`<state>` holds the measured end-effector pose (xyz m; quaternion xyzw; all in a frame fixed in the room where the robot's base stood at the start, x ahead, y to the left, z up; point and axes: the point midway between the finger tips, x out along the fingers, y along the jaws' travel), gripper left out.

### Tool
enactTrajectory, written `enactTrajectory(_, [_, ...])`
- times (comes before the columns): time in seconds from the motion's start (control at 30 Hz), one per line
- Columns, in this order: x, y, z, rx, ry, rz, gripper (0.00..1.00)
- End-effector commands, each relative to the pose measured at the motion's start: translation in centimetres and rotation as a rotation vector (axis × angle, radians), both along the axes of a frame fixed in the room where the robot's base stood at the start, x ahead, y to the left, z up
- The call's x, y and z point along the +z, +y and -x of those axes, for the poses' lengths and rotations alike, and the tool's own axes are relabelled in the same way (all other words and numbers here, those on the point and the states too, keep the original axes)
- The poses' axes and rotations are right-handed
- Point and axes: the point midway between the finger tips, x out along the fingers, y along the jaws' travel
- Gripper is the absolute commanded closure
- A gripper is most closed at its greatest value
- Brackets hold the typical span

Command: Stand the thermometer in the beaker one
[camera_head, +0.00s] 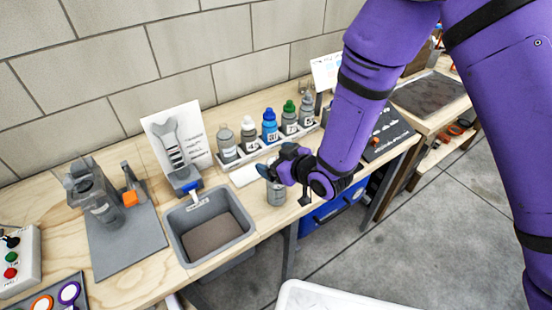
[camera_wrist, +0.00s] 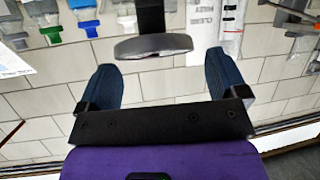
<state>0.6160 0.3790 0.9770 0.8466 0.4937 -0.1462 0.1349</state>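My gripper (camera_head: 288,168) is above the front edge of the bench. A grey cylindrical container (camera_head: 276,192) stands just below it; it may be beaker one, but no readable label shows. In the wrist view my gripper's two blue fingers (camera_wrist: 161,80) are wide apart, with nothing clearly held between them. A black strip with a grey rounded end (camera_wrist: 152,46) shows between and beyond the fingers; I cannot tell what it is. I cannot make out the thermometer in either view.
A grey bin (camera_head: 212,228) is left of the container. Several bottles stand in a rack (camera_head: 268,147) behind my gripper. A grey mat (camera_head: 125,245) with a grey device (camera_head: 95,195) lies farther left. A control box (camera_head: 18,262) is at the far left.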

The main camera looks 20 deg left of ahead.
Motion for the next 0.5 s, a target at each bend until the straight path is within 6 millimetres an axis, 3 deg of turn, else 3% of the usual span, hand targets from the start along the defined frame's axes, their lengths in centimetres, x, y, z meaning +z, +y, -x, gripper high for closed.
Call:
enactTrajectory(0.27, [0.4, -0.8, 0.4, -0.001, -0.001, -0.001, 0.09])
enactTrajectory(0.5, [2.0, -4.2, 2.4, -0.003, 0.001, 0.000, 0.09])
